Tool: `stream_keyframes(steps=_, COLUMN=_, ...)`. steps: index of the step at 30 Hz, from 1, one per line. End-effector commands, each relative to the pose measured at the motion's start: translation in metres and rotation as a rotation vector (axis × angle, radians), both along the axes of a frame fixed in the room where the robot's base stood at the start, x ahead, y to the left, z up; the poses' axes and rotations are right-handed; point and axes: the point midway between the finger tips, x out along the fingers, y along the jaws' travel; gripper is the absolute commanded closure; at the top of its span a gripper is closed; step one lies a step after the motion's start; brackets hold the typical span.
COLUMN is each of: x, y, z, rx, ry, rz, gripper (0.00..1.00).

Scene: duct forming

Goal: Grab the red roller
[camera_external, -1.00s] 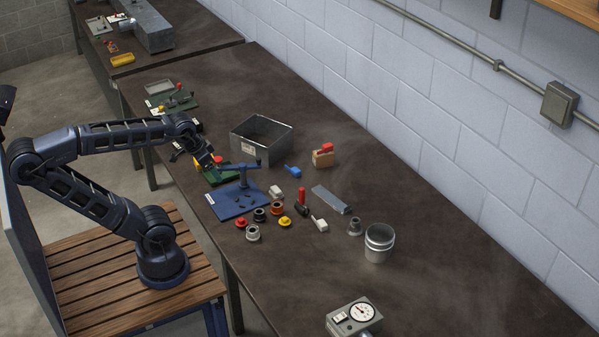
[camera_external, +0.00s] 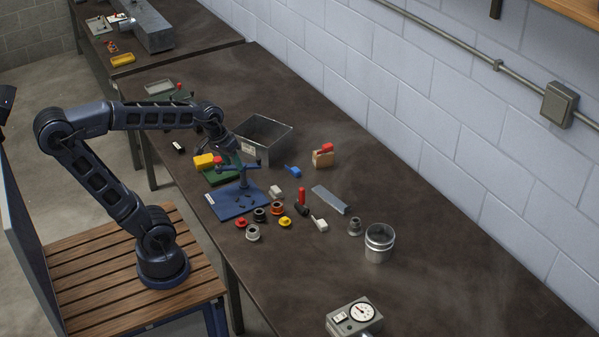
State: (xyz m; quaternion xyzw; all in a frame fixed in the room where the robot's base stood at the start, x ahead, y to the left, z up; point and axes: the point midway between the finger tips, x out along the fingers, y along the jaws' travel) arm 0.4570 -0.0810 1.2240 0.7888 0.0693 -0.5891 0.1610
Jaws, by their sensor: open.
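A small red roller (camera_external: 241,222) sits on the workbench (camera_external: 430,240) at the front edge of the blue plate fixture (camera_external: 233,203). My gripper (camera_external: 230,152) is open, above the bench by the metal box and behind the blue fixture's raised arm. It is well apart from the red roller, and its fingertips are small and hard to make out.
An open metal box (camera_external: 262,140) stands right of my gripper. A green fixture with a yellow block (camera_external: 204,161) lies below it. A red-handled tool (camera_external: 301,200), a grey bar (camera_external: 330,200) and a metal cup (camera_external: 379,243) are to the right.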

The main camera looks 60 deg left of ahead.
Motion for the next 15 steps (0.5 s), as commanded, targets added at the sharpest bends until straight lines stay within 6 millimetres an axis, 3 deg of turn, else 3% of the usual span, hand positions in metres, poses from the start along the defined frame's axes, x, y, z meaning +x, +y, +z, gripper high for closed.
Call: stream_keyframes(steps=15, x=0.119, y=0.009, z=-0.040, rx=-0.207, ry=0.185, rz=0.445, gripper=0.55)
